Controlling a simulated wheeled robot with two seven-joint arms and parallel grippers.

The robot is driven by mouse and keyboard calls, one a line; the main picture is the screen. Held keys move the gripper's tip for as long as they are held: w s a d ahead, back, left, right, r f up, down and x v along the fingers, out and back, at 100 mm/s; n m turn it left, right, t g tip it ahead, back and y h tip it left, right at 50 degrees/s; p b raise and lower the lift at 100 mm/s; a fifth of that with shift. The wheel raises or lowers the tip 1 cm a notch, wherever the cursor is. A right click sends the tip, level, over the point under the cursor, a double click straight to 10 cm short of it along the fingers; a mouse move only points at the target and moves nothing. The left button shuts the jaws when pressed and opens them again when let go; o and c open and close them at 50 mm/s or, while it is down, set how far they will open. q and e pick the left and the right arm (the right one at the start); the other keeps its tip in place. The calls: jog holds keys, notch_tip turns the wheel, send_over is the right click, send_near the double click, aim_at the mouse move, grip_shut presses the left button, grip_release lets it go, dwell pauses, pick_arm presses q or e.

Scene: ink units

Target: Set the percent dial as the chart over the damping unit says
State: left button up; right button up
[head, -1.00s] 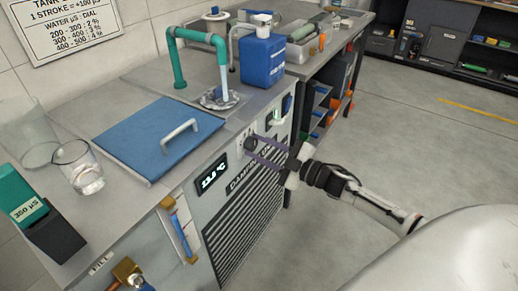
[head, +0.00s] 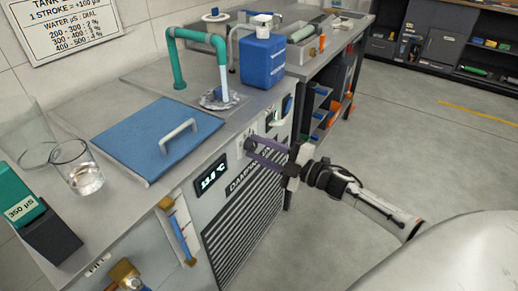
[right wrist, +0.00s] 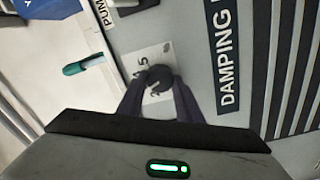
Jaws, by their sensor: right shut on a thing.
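The percent dial (right wrist: 160,77) is a dark round knob on a pale plate with numbers, on the damping unit's front (head: 240,215). A 5 shows beside it; the pointer and other marks are hard to read. My right gripper (right wrist: 158,92) is shut on the dial, one purple finger on each side; in the head view the gripper (head: 254,149) reaches it from the right. The wall chart (head: 80,28) pairs water µS with dial: 200-300 with 2 %, 300-400 with 3 %, 400-500 with 4 %. The green meter (head: 22,208) reads 350 µS. My left gripper is out of view.
The unit's top carries a blue lid (head: 158,138) with a handle, a glass of water (head: 82,172), a teal pipe (head: 177,65) and a blue canister (head: 262,62). A lit display (head: 211,175) sits left of the dial. The floor at right is clear.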

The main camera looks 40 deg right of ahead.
jog(key=o, duration=1)
jog(key=shift+o, duration=0.2)
jog(key=shift+s, duration=0.1)
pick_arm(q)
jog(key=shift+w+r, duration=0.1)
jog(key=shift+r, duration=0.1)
pick_arm(e)
jog(key=v, duration=1)
jog(key=shift+f, duration=0.1)
pick_arm(q)
jog(key=p, duration=0.1)
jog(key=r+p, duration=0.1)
jog(key=p, duration=0.1)
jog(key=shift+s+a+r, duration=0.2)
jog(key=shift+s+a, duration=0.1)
pick_arm(e)
jog(key=s+a+f+m+g+h, duration=0.2)
jog(key=s+a+f+m+g, duration=0.2)
jog(key=s+a+f+m, duration=0.3)
jog(key=s+a+f+m+g+h, duration=0.2)
jog(key=s+a+f+m, duration=0.6)
jog(key=a, duration=0.8)
jog(key=s+f+g, duration=0.1)
jog(key=s+g, duration=0.1)
jog(key=s, duration=0.1)
jog(key=shift+f, duration=0.3)
